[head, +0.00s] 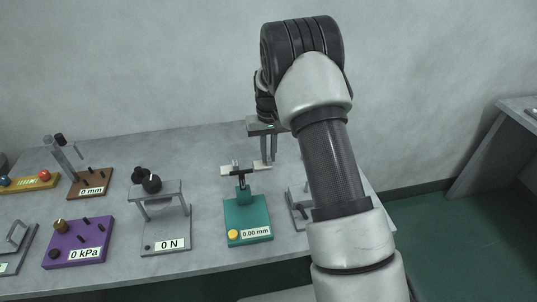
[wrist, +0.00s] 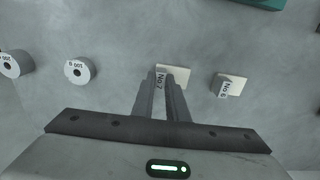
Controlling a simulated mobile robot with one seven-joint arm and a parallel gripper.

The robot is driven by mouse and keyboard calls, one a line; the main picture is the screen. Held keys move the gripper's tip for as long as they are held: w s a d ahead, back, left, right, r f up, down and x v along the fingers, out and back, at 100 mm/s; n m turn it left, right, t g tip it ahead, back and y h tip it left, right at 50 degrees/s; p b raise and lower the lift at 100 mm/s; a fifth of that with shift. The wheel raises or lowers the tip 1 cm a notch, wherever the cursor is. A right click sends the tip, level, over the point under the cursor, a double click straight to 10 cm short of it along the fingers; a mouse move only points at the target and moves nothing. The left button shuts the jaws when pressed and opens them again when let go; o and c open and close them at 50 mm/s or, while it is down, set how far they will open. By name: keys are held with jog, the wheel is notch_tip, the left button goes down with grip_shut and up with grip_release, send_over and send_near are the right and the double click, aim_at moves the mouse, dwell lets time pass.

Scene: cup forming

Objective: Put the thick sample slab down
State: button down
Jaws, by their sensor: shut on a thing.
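My gripper (head: 268,163) reaches down over the back of the bench. In the wrist view its two fingers (wrist: 162,84) are closed on the grey block marked No 7 on a pale slab (wrist: 178,71). A second pale slab, with a block marked No 6 (wrist: 238,85), lies apart, to the right in the wrist view. I cannot tell the slabs' thickness.
The teal gauge reading 0.00 mm (head: 247,215) stands in front of the slabs. Left of it are the grey 0 N stand (head: 165,235) and purple 0 kPa box (head: 77,243). Two round weights (wrist: 79,70) (wrist: 14,63) stand left in the wrist view.

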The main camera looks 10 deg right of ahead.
jog(key=shift+f, duration=0.15)
jog(key=c, duration=1.7)
grip_release()
jog(key=shift+c, duration=0.2)
